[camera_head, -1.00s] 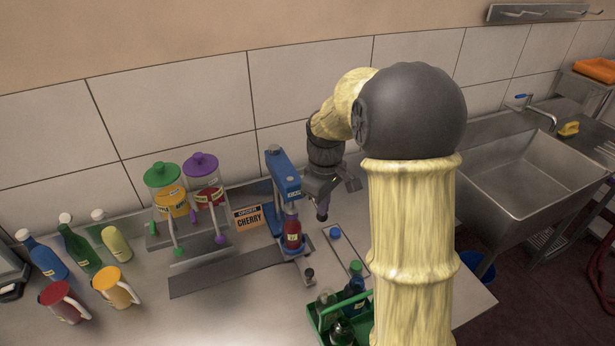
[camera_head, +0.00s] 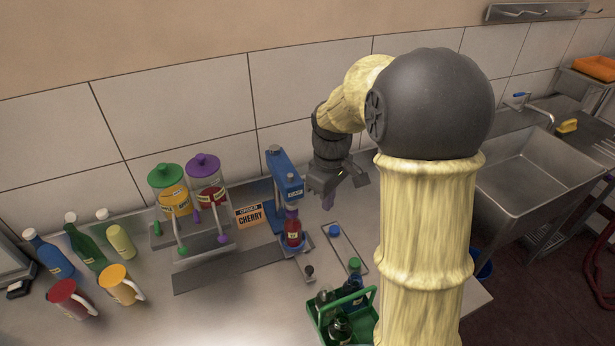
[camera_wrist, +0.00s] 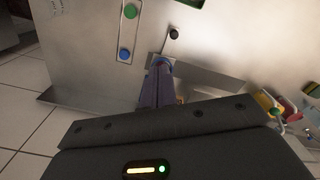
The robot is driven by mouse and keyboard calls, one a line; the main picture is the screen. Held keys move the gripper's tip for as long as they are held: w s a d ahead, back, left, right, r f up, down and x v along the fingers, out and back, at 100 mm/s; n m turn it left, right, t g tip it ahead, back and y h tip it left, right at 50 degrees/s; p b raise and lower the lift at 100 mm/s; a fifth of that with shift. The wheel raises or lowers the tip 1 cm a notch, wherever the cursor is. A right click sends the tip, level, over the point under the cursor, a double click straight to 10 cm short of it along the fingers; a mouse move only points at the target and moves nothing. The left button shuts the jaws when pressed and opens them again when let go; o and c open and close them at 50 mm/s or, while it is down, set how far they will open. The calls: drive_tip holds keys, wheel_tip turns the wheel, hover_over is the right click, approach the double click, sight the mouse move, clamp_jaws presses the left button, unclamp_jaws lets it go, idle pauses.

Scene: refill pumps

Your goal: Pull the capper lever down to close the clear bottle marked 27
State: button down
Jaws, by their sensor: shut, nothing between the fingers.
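The blue capper (camera_head: 284,185) stands upright on the counter. A bottle with red contents and a small pale label (camera_head: 293,232) stands under its head; the number is too small to read. A black knob on a thin rod (camera_head: 308,270) sits low in front of the capper; it also shows in the wrist view (camera_wrist: 174,34). I cannot tell whether this is the capper lever. My gripper (camera_head: 328,202) is shut and empty, pointing down just right of the capper, apart from the bottle.
A narrow tray holds a blue cap (camera_head: 334,230) and a green cap (camera_head: 354,264). A green crate of bottles (camera_head: 345,317) stands in front. Two dispensers (camera_head: 170,190) and an order sign (camera_head: 249,215) stand left. A sink (camera_head: 530,170) is at right.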

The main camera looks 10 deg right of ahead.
wheel_tip(320, 180, up, 9)
drive_tip(key=p, duration=0.8)
